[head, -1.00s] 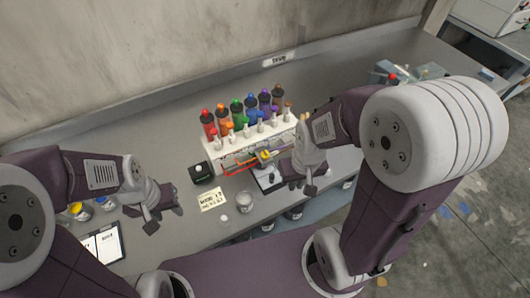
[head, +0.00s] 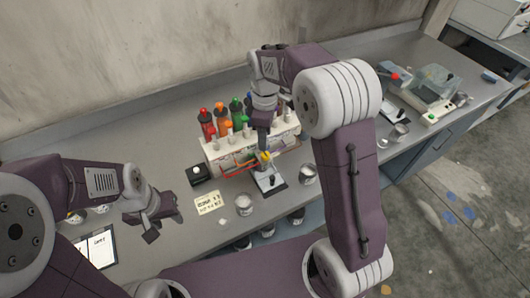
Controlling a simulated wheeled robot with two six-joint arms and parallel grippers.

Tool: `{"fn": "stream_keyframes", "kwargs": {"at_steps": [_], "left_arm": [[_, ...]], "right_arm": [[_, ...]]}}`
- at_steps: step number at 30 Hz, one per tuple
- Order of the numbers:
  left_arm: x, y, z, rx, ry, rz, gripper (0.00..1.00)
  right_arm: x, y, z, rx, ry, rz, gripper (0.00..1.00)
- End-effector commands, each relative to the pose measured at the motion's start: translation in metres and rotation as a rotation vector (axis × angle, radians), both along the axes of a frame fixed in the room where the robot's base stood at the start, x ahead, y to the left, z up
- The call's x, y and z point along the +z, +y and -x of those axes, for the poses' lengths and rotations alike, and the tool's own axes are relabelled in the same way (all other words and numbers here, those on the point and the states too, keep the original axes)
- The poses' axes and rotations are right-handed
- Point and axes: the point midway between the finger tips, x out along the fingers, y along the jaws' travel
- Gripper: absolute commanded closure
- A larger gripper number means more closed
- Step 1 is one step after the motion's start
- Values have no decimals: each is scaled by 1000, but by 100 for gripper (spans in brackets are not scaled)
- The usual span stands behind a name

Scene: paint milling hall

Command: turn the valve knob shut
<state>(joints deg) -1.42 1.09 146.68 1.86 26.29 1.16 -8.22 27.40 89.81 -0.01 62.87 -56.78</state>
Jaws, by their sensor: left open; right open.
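A white dispenser rack (head: 219,160) stands on the grey bench with several coloured paint bottles on top. A small yellow knob (head: 265,157) is at its front, above a small scale with a dark base (head: 270,185); it looks like the valve knob, but its turn position is too small to read. My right gripper (head: 264,146) points down just above and behind the yellow knob, open; whether it touches the knob cannot be told. It hides part of the rack and some bottles. My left gripper (head: 156,229) is open and empty over the front left of the bench.
White cups (head: 243,204) and (head: 308,173) stand near the front edge. A clear-covered device (head: 436,82) stands far right.

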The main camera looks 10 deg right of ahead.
Motion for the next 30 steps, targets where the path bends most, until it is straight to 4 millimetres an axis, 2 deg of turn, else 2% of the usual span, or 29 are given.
{"fn": "stream_keyframes", "kwargs": {"at_steps": [6, 10, 15, 21, 22, 27, 30], "left_arm": [[1, 0, 0, 0, 0, 0, 58], [2, 0, 0, 0, 0, 0, 58], [2, 0, 0, 0, 0, 0, 58], [2, 0, 0, 0, 0, 0, 58], [2, 0, 0, 0, 0, 0, 58], [2, 0, 0, 0, 0, 0, 58], [2, 0, 0, 0, 0, 0, 58]], "right_arm": [[-46, 0, 2, -2, 6, 1, 52], [-67, 0, 1, -2, 3, 0, 52], [-79, 0, 1, -2, -1, 0, 52], [-80, 0, 0, -2, -1, 0, 52], [-80, 0, 0, -2, -1, 0, 54], [-80, 0, 0, -2, -1, 0, 100], [-80, 0, 0, -3, -1, 0, 100]]}}
